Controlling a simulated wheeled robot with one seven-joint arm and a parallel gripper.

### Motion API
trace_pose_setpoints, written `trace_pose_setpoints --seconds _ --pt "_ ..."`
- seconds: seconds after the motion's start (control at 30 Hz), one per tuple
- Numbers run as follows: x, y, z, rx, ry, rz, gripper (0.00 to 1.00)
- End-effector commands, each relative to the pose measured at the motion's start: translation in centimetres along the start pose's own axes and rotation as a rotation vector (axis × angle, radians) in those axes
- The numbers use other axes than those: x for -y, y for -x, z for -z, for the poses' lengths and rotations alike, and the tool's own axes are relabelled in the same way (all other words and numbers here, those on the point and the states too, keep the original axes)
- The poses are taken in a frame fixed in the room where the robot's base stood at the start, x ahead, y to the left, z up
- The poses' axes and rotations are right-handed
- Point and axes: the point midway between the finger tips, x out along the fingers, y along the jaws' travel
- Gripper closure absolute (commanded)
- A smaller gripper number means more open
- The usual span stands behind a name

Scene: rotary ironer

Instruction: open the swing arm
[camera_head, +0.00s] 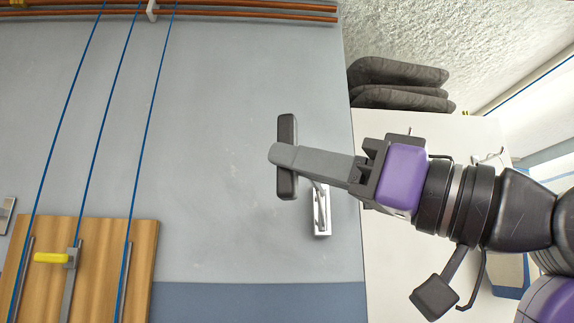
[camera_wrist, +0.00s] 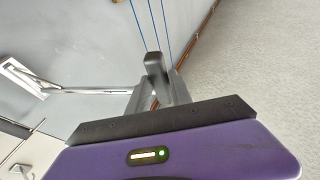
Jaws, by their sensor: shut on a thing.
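The swing arm shows in the head view as a bright metal piece (camera_head: 320,212) on the grey panel, with a dark bar-shaped handle (camera_head: 288,127) beside it at upper left. My gripper (camera_head: 280,156) reaches in from the right and is shut on the dark handle, whose ends stick out above and below the fingers. In the wrist view the fingers (camera_wrist: 155,78) close around the dark end of the handle (camera_wrist: 154,62). A thin metal rod (camera_wrist: 90,91) runs left from there to a bright metal bracket (camera_wrist: 22,76). The grip faces are hidden by the fingers.
A wooden board (camera_head: 145,250) with a yellow-handled lever (camera_head: 52,258) and blue cords is at lower left. Copper pipes (camera_head: 230,10) run along the top. Dark folded cushions (camera_head: 400,82) lie on a white surface (camera_head: 385,260) at right. The panel's middle is clear.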

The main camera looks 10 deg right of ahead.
Motion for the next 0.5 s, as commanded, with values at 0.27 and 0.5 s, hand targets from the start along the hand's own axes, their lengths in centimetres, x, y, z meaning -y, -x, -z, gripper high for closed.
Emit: trace_pose_setpoints --seconds 0.27,0.5 --pt "-0.9 0.28 0.3 -0.008 -0.003 -0.021 1.0" --pt "-0.82 0.23 0.28 -0.007 -0.003 -0.018 0.56"
